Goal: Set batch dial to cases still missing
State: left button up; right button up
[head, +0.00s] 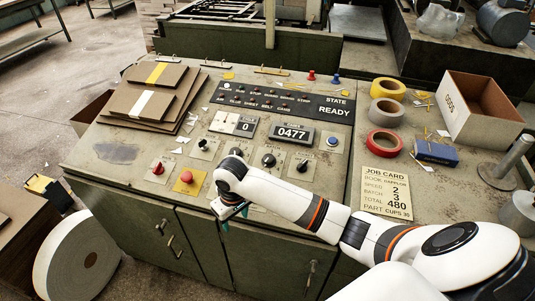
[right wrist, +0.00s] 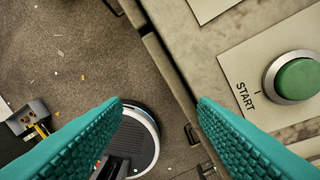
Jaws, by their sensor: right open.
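The console (head: 120,130) has several black dials in the head view: one at the left (head: 202,143), one in the middle (head: 268,160) and one at the right (head: 302,165). Their labels are too small to read, so I cannot tell which is the batch dial. The counter (head: 292,135) reads 0477 and a smaller counter (head: 234,124) reads 0. The job card (head: 386,192) shows speed 2, batch 3, total 480. My right gripper (head: 232,212) is over the console's front edge; in the right wrist view it (right wrist: 160,104) is open and empty, left of the green START button (right wrist: 297,79).
A red button (head: 158,169) and a red button on yellow (head: 186,177) sit left of my right gripper. The state panel (head: 337,108) reads READY. Tape rolls (head: 384,143), a blue box (head: 436,152) and an open carton (head: 483,112) stand at right. Boards (head: 150,95) lie at left.

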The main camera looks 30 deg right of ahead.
aim_at(268, 156)
jog(key=w+d+r+m, duration=0.1)
jog(key=w+d+r, duration=0.1)
jog(key=w+d, duration=0.1)
jog(key=w+d+r+m, duration=0.1)
jog(key=w+d+r, duration=0.2)
jog(key=w+d+r+m+h, duration=0.1)
jog(key=w+d+r, duration=0.1)
jog(key=d, duration=0.1)
jog(key=shift+w+d+r+g, duration=0.1)
jog(key=shift+w+r+g, duration=0.1)
jog(key=shift+w+g, duration=0.2)
jog(key=w+d+r+m, duration=0.4)
jog(key=d+r, duration=0.5)
jog(key=f, duration=0.4)
jog(key=f+p, duration=0.1)
jog(key=f, duration=0.7)
jog(key=shift+s+d, duration=0.35)
jog(key=shift+d, duration=0.05)
jog(key=c, duration=1)
jog(key=shift+o, duration=0.2)
